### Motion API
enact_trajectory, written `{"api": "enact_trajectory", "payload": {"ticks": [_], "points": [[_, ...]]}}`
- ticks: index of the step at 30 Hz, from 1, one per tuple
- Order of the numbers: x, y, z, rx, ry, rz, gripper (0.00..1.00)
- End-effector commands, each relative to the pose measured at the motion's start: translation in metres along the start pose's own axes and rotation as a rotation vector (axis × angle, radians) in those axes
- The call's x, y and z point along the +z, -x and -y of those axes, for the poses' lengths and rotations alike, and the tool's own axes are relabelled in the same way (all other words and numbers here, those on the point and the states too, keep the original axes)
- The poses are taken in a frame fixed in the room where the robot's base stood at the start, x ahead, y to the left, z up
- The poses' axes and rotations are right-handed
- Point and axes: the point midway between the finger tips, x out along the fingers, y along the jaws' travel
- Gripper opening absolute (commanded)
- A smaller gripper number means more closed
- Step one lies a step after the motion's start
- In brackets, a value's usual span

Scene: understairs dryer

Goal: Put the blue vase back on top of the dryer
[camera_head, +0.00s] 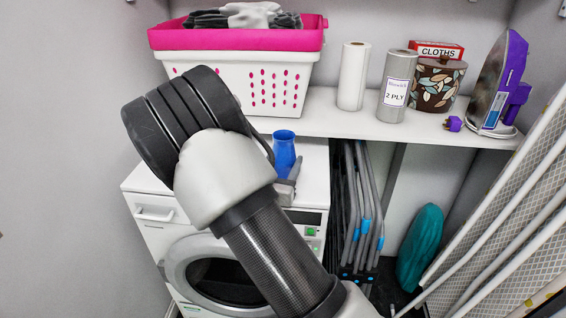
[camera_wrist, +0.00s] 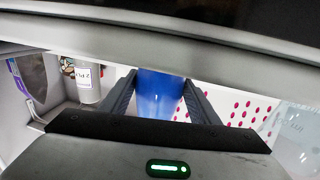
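The blue vase (camera_head: 284,150) is upright over the back part of the white dryer's top (camera_head: 312,165) in the head view. I cannot tell whether its base touches the dryer. My gripper (camera_head: 291,178) is low at the vase's front, mostly hidden behind my arm. In the wrist view the blue vase (camera_wrist: 160,93) lies between the two dark fingers of my gripper (camera_wrist: 160,90). The fingertips appear to press against its sides, so the gripper looks shut on it. The vase's lower end is hidden in both views.
A white shelf (camera_head: 340,122) runs above the dryer, close over the vase. It carries a pink-rimmed laundry basket (camera_head: 240,85), paper rolls (camera_head: 353,76), a patterned pot (camera_head: 436,84) and a purple iron (camera_head: 497,85). Folded racks (camera_head: 360,210) stand right of the dryer; an ironing board (camera_head: 510,205) leans at right.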

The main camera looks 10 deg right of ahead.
Motion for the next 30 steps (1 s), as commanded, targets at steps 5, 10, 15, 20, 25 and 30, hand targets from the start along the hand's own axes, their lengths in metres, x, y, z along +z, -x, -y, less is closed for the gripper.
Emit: {"api": "enact_trajectory", "payload": {"ticks": [5,10,15,20,25,30], "points": [[-0.001,0.000,0.000,0.000,0.000,0.000,0.69],[-0.001,0.000,0.000,0.000,0.000,0.000,0.69],[-0.004,0.009,0.002,-0.003,0.001,0.001,0.69],[-0.005,0.041,0.002,-0.005,0.001,0.003,0.69],[-0.004,0.079,0.002,-0.005,0.001,0.002,0.69],[-0.004,0.106,0.001,-0.003,0.000,0.001,0.69]]}}
